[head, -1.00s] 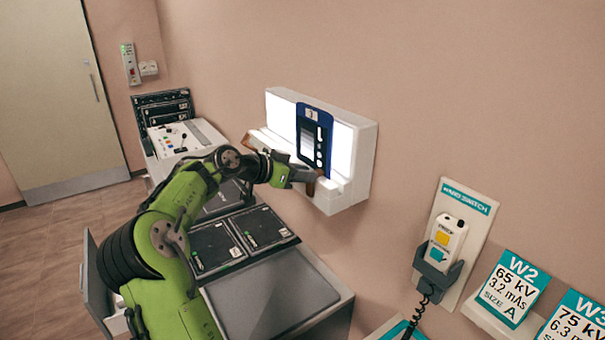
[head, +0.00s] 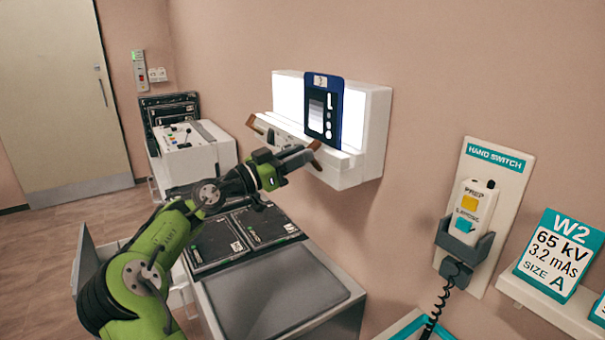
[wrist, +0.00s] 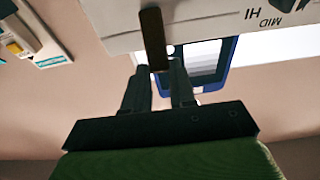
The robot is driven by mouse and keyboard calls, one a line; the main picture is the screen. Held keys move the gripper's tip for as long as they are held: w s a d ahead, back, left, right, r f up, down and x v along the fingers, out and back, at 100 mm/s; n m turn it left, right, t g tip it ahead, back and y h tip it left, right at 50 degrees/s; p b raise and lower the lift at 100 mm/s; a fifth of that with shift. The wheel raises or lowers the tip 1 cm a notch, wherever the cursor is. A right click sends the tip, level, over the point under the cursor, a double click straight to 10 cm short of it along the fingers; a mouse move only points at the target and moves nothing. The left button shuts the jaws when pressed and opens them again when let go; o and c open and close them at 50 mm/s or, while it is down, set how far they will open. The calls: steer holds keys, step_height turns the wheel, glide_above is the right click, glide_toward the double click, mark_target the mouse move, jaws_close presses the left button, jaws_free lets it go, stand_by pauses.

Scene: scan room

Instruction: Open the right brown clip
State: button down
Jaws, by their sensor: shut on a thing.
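The right brown clip (head: 315,153) stands out at the front right of the white light box (head: 358,160), slanted in the head view. My gripper (head: 304,158) is at this clip, and its jaws are shut on it. In the wrist view the clip (wrist: 153,36) is a dark brown bar whose end lies between the tips of my two grey fingers (wrist: 158,72). The exact contact is partly hidden. The left brown clip (head: 251,123) sits at the box's far left end. A blue-framed film (head: 323,107) stands on the box's lit front.
Below my arm is a counter with a grey pad (head: 265,298) and black cassettes (head: 262,225). A control console (head: 192,150) stands farther back. A hand switch (head: 468,210) hangs on the wall at right, near a W2 card (head: 556,255).

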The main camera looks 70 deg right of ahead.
steer(key=shift+w+a+f+g+h+b, duration=0.2)
steer(key=shift+f+g+h+b, duration=0.35)
steer(key=shift+b, duration=0.8)
steer(key=shift+w+a+f+g+h+b, duration=0.15)
steer(key=shift+f+g+h+b, duration=0.35)
steer(key=shift+b, duration=0.8)
steer(key=shift+r, duration=0.15)
steer(key=c, duration=0.9)
jaws_free()
steer(key=v, duration=1.5)
steer(key=shift+w+a+f+p, duration=0.15)
steer(key=shift+a+f+p, duration=0.05)
steer(key=shift+f+p, duration=0.2)
